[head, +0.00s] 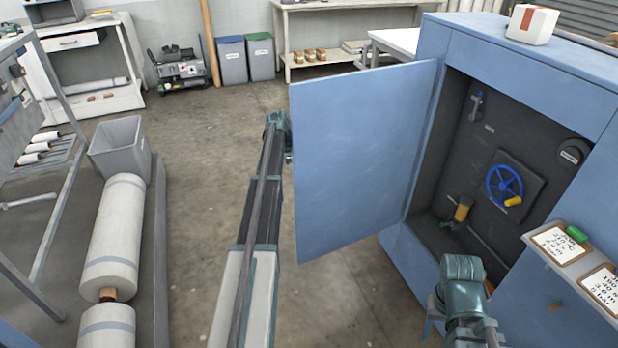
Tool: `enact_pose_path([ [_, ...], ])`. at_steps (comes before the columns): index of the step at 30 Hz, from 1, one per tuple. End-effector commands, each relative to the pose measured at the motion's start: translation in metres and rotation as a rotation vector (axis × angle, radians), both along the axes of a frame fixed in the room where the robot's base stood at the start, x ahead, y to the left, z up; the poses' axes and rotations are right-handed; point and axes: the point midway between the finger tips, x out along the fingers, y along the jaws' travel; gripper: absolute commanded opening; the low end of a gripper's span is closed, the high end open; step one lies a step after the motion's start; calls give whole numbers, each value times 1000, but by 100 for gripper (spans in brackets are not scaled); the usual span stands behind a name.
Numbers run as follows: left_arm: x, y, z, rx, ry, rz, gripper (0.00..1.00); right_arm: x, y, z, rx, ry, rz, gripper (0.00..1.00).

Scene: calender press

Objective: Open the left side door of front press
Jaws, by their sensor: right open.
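The blue press (540,70) stands at the right. Its flat blue side door (362,160) is swung wide open, hinged at the edge nearest the cabinet. The dark compartment shows a blue handwheel (505,186), a yellow-topped fitting (463,208) and a small blue-handled valve (477,104). My left arm reaches up to the door's free edge; its wrist is beside that edge, and its jaws are hidden, seemingly behind the panel. My right gripper (433,318) is open and low in front of the press, below the compartment, apart from the door. Whether it holds anything cannot be seen.
A ledge with clipboards (560,245) juts from the press at the right. A white box (533,24) sits on the press. The floor left of the door is clear.

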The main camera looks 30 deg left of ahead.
Motion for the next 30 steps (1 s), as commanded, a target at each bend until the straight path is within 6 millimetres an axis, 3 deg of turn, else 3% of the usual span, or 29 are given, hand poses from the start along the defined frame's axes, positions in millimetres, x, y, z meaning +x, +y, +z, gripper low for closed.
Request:
enact_pose_path([
  [10,-6,6,-1,7,11,6,0,0,0,0,0,0,0,50],
  [11,-6,6,-1,7,11,6,19,0,0,0,0,0,0,50],
  [16,-4,5,-1,7,8,4,47,0,0,0,0,0,0,50],
  [30,-2,5,6,5,5,2,47,0,0,7,0,0,0,50],
])
